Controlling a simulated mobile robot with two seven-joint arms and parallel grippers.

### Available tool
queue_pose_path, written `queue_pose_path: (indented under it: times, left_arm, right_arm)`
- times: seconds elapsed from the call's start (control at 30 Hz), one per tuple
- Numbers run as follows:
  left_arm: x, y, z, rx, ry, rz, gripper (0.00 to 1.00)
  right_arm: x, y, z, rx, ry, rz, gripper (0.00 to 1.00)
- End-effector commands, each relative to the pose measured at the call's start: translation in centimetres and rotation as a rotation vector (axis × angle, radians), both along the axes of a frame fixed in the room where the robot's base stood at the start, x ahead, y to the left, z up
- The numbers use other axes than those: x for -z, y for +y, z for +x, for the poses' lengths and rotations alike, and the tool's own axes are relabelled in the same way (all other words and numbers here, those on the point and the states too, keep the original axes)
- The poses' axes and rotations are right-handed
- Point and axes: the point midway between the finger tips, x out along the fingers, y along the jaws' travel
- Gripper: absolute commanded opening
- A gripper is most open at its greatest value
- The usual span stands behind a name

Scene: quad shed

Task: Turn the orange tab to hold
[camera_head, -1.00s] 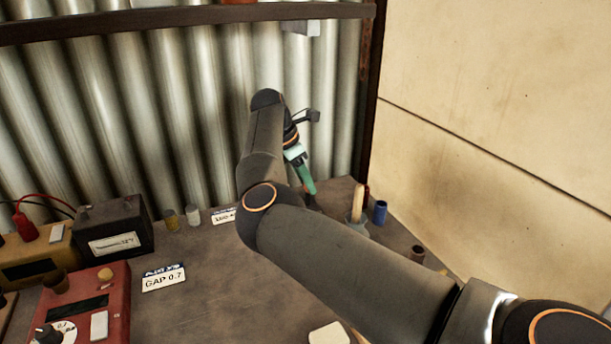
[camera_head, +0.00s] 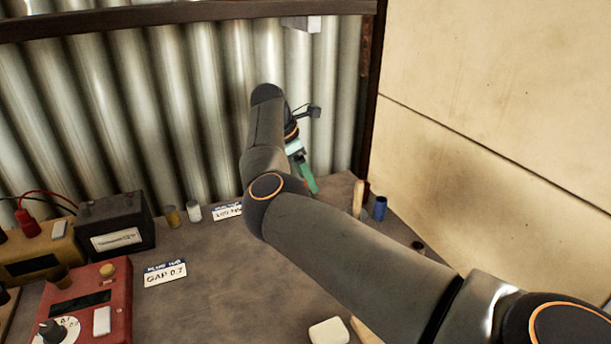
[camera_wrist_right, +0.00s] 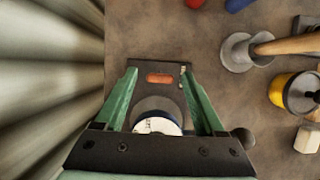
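The orange tab (camera_wrist_right: 159,78) is a small rounded bar on the upper part of a dark plate (camera_wrist_right: 172,97) in the right wrist view. A round white-faced part with dark marks (camera_wrist_right: 158,124) lies below it, partly covered by my gripper's body. My right gripper (camera_wrist_right: 159,73) is open, its green fingers on either side of the plate with the tab between the tips. I cannot tell whether they touch the plate. In the head view the right gripper (camera_head: 305,172) is at the back of the bench and my arm hides the tab. My left gripper is not in view.
A grey cup with a wooden handle (camera_wrist_right: 238,54) and a yellow can (camera_wrist_right: 293,92) stand right of the gripper. A corrugated wall (camera_head: 190,100) rises close behind. A red meter box (camera_head: 90,305) and black battery (camera_head: 115,225) stand at left. The bench middle is clear.

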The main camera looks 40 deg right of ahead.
Motion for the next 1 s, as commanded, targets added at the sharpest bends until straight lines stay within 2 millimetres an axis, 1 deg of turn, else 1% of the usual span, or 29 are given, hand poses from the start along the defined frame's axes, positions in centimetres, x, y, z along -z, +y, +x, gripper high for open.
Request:
queue_pose_path:
  times: [0.23, 0.37, 0.47, 0.6, 0.8, 0.9, 1.0]
  left_arm:
    - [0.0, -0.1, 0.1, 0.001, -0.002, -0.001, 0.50]
    - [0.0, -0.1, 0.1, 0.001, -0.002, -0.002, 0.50]
    - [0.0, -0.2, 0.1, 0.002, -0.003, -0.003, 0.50]
    - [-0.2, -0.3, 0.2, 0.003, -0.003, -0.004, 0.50]
    - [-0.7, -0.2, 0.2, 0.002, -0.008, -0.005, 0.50]
    - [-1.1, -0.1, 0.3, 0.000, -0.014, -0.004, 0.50]
    - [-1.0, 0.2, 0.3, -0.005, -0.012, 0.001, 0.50]
  right_arm:
    - [0.0, 0.1, 0.0, -0.001, 0.002, 0.001, 0.72]
    - [-0.9, 0.4, 0.2, -0.002, 0.000, 0.000, 0.72]
    - [-2.5, 1.0, 0.4, -0.004, -0.001, -0.001, 0.72]
    - [-5.5, 2.1, 0.8, -0.003, -0.003, 0.000, 0.72]
    - [-9.3, 3.6, 1.2, -0.004, -0.001, 0.000, 0.72]
    - [-10.6, 4.1, 1.4, -0.002, 0.001, 0.000, 0.72]
    - [-11.3, 4.4, 1.5, 0.000, 0.000, 0.000, 0.72]
